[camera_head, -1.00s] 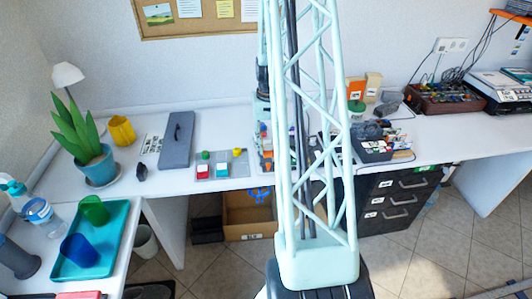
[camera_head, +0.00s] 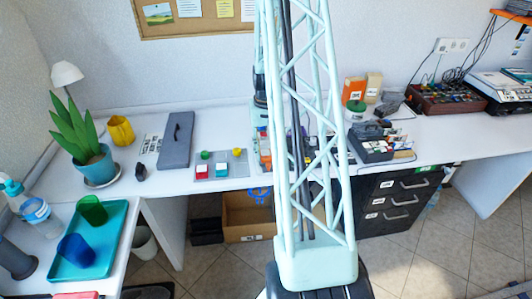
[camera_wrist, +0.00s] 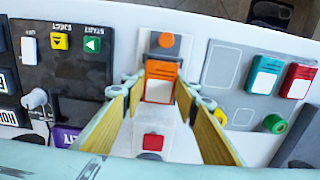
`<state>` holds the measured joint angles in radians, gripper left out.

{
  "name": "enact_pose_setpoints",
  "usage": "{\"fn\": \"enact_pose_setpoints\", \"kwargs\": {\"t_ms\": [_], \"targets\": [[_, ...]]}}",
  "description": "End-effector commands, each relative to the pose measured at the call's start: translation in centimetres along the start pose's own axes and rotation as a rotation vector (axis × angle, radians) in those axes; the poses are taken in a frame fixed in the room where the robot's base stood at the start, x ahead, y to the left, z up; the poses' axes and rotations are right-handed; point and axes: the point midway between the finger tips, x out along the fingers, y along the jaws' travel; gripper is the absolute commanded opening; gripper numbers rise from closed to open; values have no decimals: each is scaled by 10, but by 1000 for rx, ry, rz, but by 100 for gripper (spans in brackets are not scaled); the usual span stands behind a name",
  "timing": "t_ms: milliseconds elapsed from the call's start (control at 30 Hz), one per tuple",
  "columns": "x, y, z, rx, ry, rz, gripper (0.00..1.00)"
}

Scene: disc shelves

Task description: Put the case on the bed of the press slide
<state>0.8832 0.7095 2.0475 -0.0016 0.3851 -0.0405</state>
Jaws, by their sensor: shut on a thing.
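The case (camera_wrist: 159,88) is a small orange block with a white label, seen in the wrist view. My gripper (camera_wrist: 158,92) has yellow-padded fingers and is shut on the case, with one finger on each side. The case is over a pale grey unit (camera_wrist: 185,55), which appears to be the press slide. An orange round part (camera_wrist: 166,40) is above the case in the picture and a red square (camera_wrist: 153,142) below it. I cannot tell whether the case touches the bed. In the head view my arm's lattice hides most of this spot.
A dark control panel (camera_wrist: 75,75) with START and EJECT buttons lies left of the unit. A grey tray (camera_wrist: 222,70) at right holds a teal case (camera_wrist: 264,75), a red case (camera_wrist: 298,80) and small yellow and green parts.

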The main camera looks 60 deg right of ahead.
Motion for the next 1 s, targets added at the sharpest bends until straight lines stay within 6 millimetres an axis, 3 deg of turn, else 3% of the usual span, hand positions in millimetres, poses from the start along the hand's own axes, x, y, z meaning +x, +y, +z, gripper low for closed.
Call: {"fn": "enact_pose_setpoints", "kwargs": {"t_ms": [200, 233, 367, 767, 1000], "targets": [[4, 0, 0, 0, 0, 0, 17], [3, 0, 0, 0, 0, 0, 30], [3, 0, 0, 0, 0, 0, 42], [2, 0, 0, 0, 0, 0, 42], [-12, 0, -1, 0, 1, 0, 42]]}}
